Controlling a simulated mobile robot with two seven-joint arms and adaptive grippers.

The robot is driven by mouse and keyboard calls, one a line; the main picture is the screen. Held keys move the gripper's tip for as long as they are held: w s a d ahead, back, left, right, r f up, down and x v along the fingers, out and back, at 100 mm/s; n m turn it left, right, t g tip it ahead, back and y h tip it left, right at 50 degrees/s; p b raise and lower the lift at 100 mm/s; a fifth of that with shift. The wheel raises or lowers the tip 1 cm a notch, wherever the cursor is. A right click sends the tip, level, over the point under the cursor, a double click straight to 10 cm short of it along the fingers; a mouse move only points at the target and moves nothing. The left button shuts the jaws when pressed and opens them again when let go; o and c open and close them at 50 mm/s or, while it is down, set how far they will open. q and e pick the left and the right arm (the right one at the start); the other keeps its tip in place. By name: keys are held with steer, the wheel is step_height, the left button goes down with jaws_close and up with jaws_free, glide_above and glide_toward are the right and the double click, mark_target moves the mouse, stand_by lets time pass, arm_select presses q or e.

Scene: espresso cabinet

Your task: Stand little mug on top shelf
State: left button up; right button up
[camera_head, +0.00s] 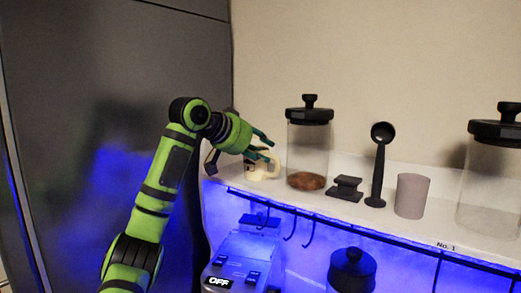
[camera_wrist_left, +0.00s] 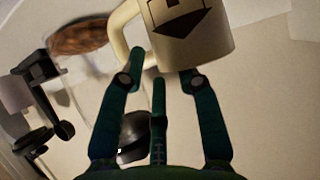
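The little mug (camera_head: 262,170) is cream with a dark emblem. In the head view it appears upright on the top shelf (camera_head: 336,208), at the left end near the wall. In the left wrist view the mug (camera_wrist_left: 195,32) is at the top, just beyond my fingertips, with its handle (camera_wrist_left: 121,35) to the left. My left gripper (camera_head: 266,147) is beside and partly over the mug, with its fingers apart. The fingers (camera_wrist_left: 161,65) also show spread in the left wrist view; whether one touches the mug is unclear. My right gripper is out of view.
A glass jar (camera_head: 308,150) with a black lid stands just right of the mug. Further right are a black tamper (camera_head: 345,188), a black scoop (camera_head: 378,165), a grey cup (camera_head: 411,196) and a larger jar (camera_head: 492,180). Hooks (camera_head: 290,228) hang below; a dark cabinet (camera_head: 100,100) is left.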

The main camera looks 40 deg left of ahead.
arm_select(q)
steer(key=shift+r, duration=0.2)
steer(key=shift+s+r, duration=0.1)
steer(key=shift+s, duration=0.2)
steer(key=b+v, duration=0.2)
steer(key=v, duration=0.9)
